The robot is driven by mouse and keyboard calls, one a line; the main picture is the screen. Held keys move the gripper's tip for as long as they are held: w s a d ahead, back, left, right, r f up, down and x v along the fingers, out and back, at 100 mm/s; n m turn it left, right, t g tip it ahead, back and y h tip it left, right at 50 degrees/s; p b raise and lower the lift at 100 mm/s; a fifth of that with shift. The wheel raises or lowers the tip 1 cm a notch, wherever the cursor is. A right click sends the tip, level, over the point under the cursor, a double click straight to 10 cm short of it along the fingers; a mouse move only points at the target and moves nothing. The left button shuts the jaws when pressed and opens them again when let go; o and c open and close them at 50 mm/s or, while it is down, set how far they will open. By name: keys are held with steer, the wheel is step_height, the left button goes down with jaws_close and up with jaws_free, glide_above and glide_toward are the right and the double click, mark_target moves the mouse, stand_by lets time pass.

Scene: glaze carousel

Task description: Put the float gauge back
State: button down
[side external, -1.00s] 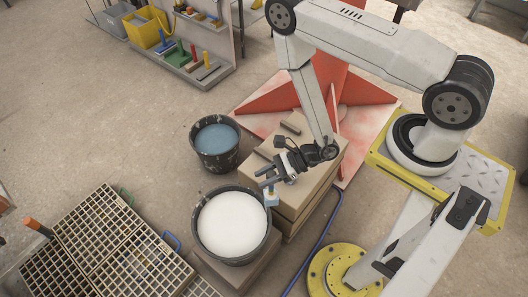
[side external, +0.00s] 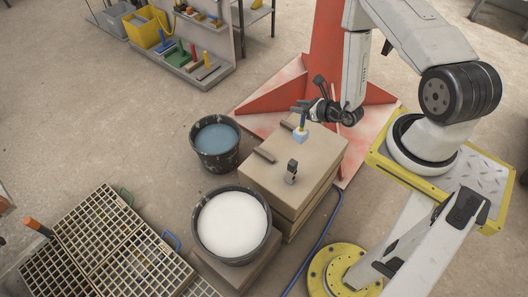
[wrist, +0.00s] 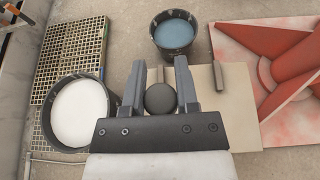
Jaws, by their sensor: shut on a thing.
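My gripper (side external: 299,109) is above the far part of a tan box (side external: 258,181), shut on the float gauge (side external: 300,137). The gauge hangs below the fingers, with a blue and yellow stem and a pale blue block at its lower end. In the wrist view, a dark round knob (wrist: 160,98) sits between the two fingers of my gripper (wrist: 160,70); the rest of the gauge is hidden beneath it. I cannot tell whether the pale block touches the box top. A small dark upright fitting (side external: 291,171) stands on the box's near part.
A bucket of white liquid (side external: 198,238) stands in front of the box, and a bucket of blue liquid (side external: 196,146) to its left. Grid racks (side external: 100,205) lie at lower left. A red stand (side external: 325,50) rises behind the box. Low bars (side external: 264,156) lie on the box.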

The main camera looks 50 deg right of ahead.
steer(key=s+d+m+h, duration=0.2)
steer(key=d+m+h, duration=0.1)
steer(key=d, duration=0.5)
step_height(320, 180, down, 11)
steer(key=shift+r, duration=0.15)
steer(key=shift+s, duration=0.1)
steer(key=shift+f, duration=2.35)
steer(key=shift+f, duration=1.8)
